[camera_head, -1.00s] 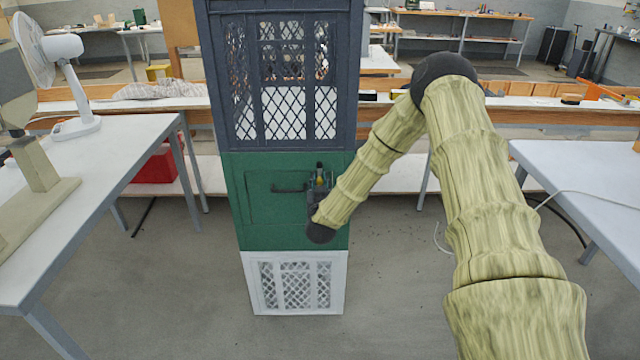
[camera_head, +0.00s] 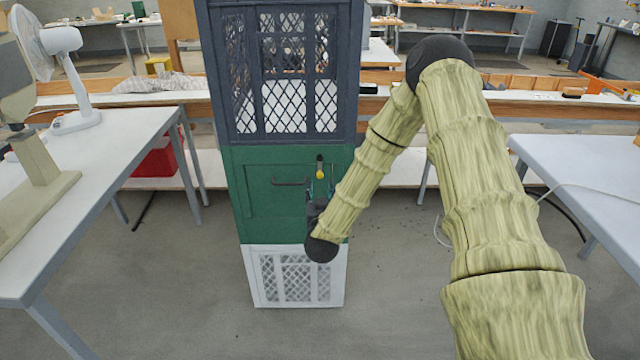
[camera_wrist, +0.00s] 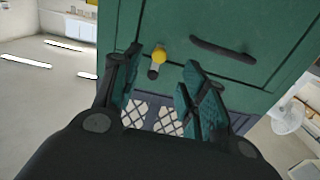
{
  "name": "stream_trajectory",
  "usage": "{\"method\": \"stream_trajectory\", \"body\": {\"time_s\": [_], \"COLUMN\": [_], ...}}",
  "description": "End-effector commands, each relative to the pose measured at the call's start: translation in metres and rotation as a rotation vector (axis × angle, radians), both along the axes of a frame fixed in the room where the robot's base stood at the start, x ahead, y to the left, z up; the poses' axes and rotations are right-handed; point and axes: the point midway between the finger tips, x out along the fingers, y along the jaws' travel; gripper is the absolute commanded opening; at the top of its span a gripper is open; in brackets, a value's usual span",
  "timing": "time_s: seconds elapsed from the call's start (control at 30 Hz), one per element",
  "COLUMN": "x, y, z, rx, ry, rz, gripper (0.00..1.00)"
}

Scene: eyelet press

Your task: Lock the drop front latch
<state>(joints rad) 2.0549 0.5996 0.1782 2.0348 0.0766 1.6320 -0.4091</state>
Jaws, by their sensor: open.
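The green drop front (camera_head: 255,205) is the middle section of a tall cabinet and stands closed, with a dark bar handle (camera_head: 290,182). The latch (camera_head: 320,172) is right of the handle, a black piece above a yellow knob. In the wrist view the latch's yellow knob (camera_wrist: 158,55) and the handle (camera_wrist: 222,49) also show. My gripper (camera_head: 320,192) is open and empty just below the knob. In the wrist view the knob appears between the teal-padded fingertips of my gripper (camera_wrist: 162,60); I see no contact. My arm hides the panel's lower right.
A dark blue lattice section (camera_head: 353,100) is above the green panel and a white lattice section (camera_head: 250,275) below it. A table with a fan (camera_head: 140,135) is at left, another table (camera_head: 590,170) at right. The floor between is clear.

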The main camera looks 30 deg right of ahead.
Motion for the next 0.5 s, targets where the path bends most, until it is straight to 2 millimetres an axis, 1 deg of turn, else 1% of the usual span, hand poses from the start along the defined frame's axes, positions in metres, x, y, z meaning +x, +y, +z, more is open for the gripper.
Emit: {"method": "stream_trajectory", "body": {"time_s": [0.1, 0.2, 0.33, 0.5], "x": [-0.014, -0.021, -0.026, -0.027], "y": [0.009, 0.013, 0.016, 0.017], "z": [-0.001, 0.000, 0.000, 0.000], "rx": [0.001, -0.001, -0.001, -0.001], "ry": [0.002, 0.001, 0.001, -0.001], "rz": [0.001, 0.001, 0.001, 0.000], "gripper": [0.43, 0.43, 0.43, 0.43]}}
